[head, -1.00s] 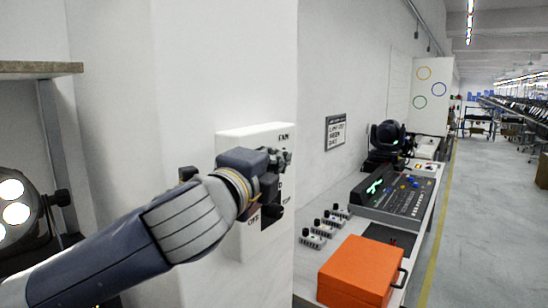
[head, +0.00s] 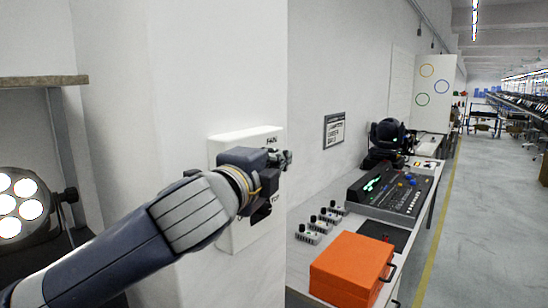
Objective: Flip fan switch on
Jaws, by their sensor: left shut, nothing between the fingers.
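The white fan switch box (head: 240,235) is fixed to the white wall column, with the letters FAN at its top right. My left arm comes in from the lower left and covers most of the box's face. My left gripper (head: 286,160) is shut and empty, at the upper right part of the box. The switch lever itself is hidden behind my gripper and wrist, so its position cannot be told. Whether the fingers touch the box cannot be told. My right gripper is not in view.
An orange case (head: 350,268) sits on the bench at the right, beside small knobbed boxes (head: 314,234), a control console (head: 392,192) and a dark moving-head light (head: 388,140). A par can (head: 22,205) stands at left under a shelf (head: 40,82). The aisle floor at right is clear.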

